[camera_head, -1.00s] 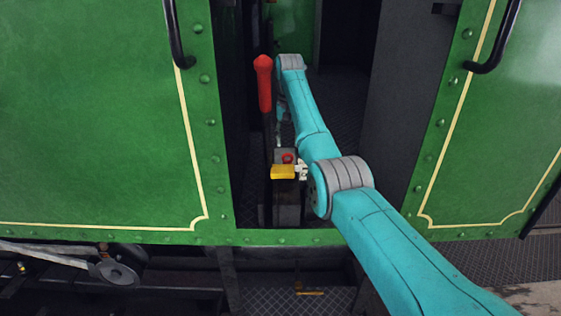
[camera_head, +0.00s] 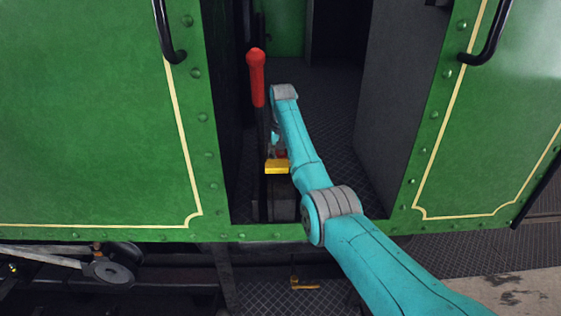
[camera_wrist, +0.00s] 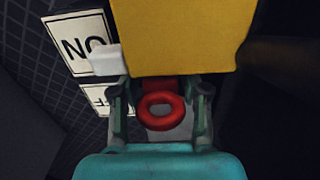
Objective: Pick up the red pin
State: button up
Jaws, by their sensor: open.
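The red pin (camera_wrist: 162,113) shows its ring in the wrist view, with a short red part behind it just under a yellow block (camera_wrist: 180,38). My gripper (camera_wrist: 160,92) is open, with one finger on each side of the ring. I cannot tell whether either finger touches it. In the head view a small bit of the red pin (camera_head: 281,153) shows just above the yellow block (camera_head: 277,166). The arm hides most of my gripper there.
A tall lever with a red handle (camera_head: 256,75) stands close left of my arm. Green cab walls with black handrails (camera_head: 168,35) flank the doorway. White lettered plates (camera_wrist: 82,42) lie left of the yellow block. Patterned floor (camera_head: 330,120) lies open to the right.

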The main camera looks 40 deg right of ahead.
grip_shut()
dwell(0.3)
